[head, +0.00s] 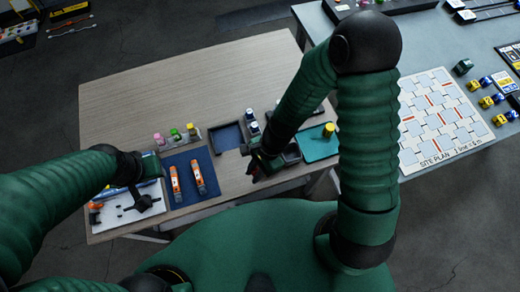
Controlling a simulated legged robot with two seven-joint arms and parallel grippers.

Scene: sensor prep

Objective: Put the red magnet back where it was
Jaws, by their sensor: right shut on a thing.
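My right gripper (257,170) points down at the front middle of the wooden table, beside a dark tray. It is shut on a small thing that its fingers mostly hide. A bit of red shows at the fingers, which fits the red magnet, but its shape is not clear. My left gripper (140,203) is over the white board (122,214) at the table's front left. The picture is too small to tell whether its jaws are open.
A blue mat (184,183) holds two orange-and-white tools. Small bottles (175,134) stand behind it. A dark blue tray (227,137) and a teal tray (316,147) with a yellow-topped item (328,130) lie rightward. The table's back is clear. A site plan (440,120) lies on the right table.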

